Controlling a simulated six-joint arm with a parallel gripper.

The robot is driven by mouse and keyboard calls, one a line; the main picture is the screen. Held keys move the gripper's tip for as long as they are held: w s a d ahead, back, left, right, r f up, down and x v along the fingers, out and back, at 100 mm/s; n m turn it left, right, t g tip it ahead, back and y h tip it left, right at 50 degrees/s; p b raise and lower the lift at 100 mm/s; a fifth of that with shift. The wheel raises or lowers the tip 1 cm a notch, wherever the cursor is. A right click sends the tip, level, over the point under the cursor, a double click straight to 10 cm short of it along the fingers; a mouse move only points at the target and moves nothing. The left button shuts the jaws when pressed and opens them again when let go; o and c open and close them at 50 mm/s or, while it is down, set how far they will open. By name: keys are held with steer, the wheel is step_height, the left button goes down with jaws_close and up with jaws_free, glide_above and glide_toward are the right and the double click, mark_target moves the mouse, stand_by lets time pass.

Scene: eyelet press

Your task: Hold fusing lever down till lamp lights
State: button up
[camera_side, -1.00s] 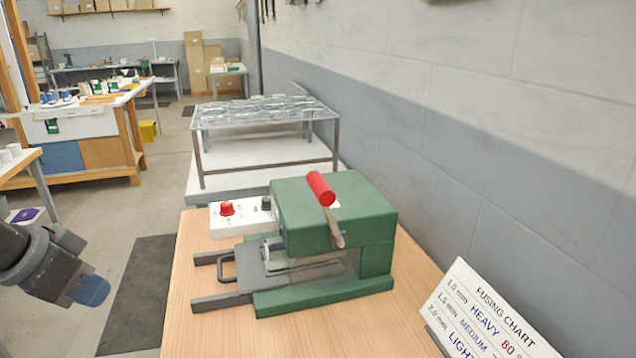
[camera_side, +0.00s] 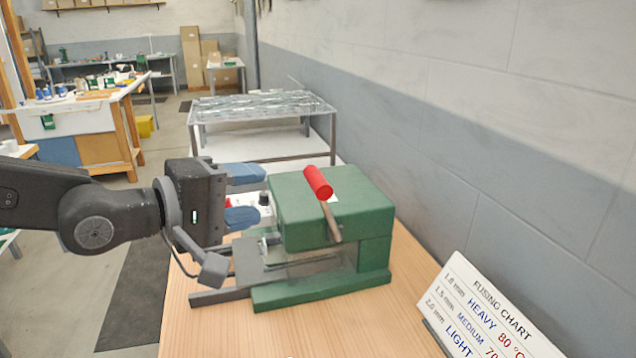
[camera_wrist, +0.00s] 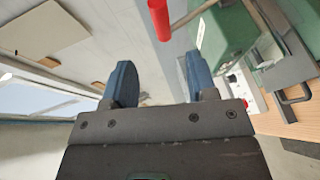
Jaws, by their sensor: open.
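The green fusing press (camera_side: 330,205) stands on the wooden bench. Its lever, with a red grip (camera_side: 318,182) on a metal rod, points up and tilts back to the left over the press top. My gripper (camera_side: 246,194) is open and empty, left of the press, with its blue fingers pointing right. It is apart from the lever. In the wrist view the red grip (camera_wrist: 159,18) shows at the top, beyond and between the blue fingers (camera_wrist: 157,82). The control box (camera_side: 264,207) is mostly hidden behind my gripper, and I cannot see the lamp clearly.
A fusing chart (camera_side: 490,310) stands at the bench's front right. The press's grey slide tray (camera_side: 222,294) sticks out to the left, below my gripper. A grey wall (camera_side: 480,180) runs along the right. A glass-topped table (camera_side: 262,106) stands behind.

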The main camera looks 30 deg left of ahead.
mark_target(311, 185)
steer(key=x, duration=1.2)
steer(key=shift+w+f, duration=0.1)
steer(key=shift+c, duration=0.4)
jaws_close()
